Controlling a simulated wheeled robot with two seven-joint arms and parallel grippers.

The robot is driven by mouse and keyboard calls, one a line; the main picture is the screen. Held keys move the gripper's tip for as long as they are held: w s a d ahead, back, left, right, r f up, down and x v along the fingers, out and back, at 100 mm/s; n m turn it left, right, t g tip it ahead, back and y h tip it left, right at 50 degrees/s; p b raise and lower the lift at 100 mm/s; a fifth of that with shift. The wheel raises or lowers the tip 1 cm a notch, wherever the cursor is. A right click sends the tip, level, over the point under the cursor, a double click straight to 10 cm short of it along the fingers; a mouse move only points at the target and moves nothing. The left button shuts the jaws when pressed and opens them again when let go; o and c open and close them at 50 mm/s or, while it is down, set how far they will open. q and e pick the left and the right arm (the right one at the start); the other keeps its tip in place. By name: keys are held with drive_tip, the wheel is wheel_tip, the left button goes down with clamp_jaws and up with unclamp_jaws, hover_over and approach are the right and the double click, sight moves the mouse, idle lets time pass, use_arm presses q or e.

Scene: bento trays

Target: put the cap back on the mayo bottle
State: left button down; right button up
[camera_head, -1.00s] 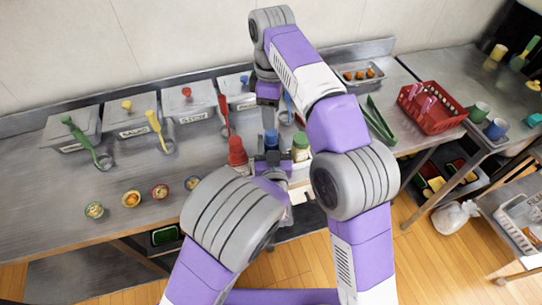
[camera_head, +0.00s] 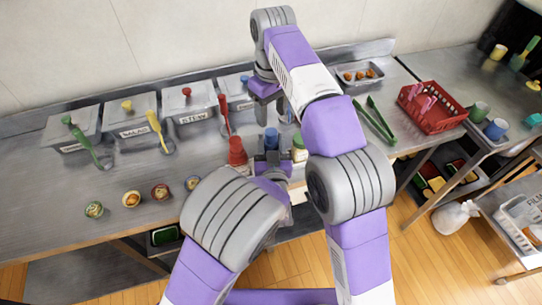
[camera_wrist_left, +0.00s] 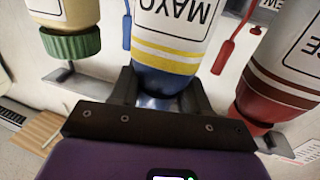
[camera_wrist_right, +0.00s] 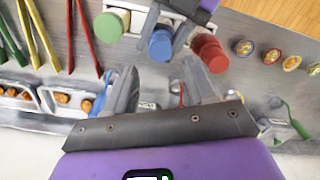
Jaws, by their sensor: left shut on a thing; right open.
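The mayo bottle (camera_wrist_left: 170,40) shows in the left wrist view, its label upside down in the picture. Its blue cap (camera_wrist_left: 160,88) is at the bottle's top end, between the fingers of my left gripper (camera_wrist_left: 160,100); whether it is fully seated is hidden by the fingers. The blue cap also shows from above in the right wrist view (camera_wrist_right: 161,44) and in the head view (camera_head: 271,138). My left gripper is shut on the cap. My right gripper (camera_wrist_right: 158,92) is open and empty, above the counter behind the bottles in the head view (camera_head: 264,96).
A red-capped bottle (camera_head: 237,155) and a green-capped bottle (camera_head: 299,150) stand on either side of the mayo. Lidded containers (camera_head: 130,116) line the back. Green tongs (camera_head: 375,120), a small tray (camera_head: 360,84) and a red basket (camera_head: 440,120) are right. Several small round cups (camera_head: 131,199) line the front left.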

sight(271, 132)
use_arm(q)
drive_tip(key=shift+s+f, duration=0.1)
drive_tip(key=shift+f, duration=0.2)
use_arm(e)
drive_tip(key=shift+f, duration=3.8)
drive_tip(key=shift+c, duration=0.3)
clamp_jaws()
drive_tip(key=m, duration=0.5)
drive_tip(key=shift+o, duration=1.1)
unclamp_jaws()
wheel_tip(271, 132, up, 12)
drive_tip(key=shift+s+d, duration=0.1)
use_arm(q)
drive_tip(key=shift+c, duration=2.3)
unclamp_jaws()
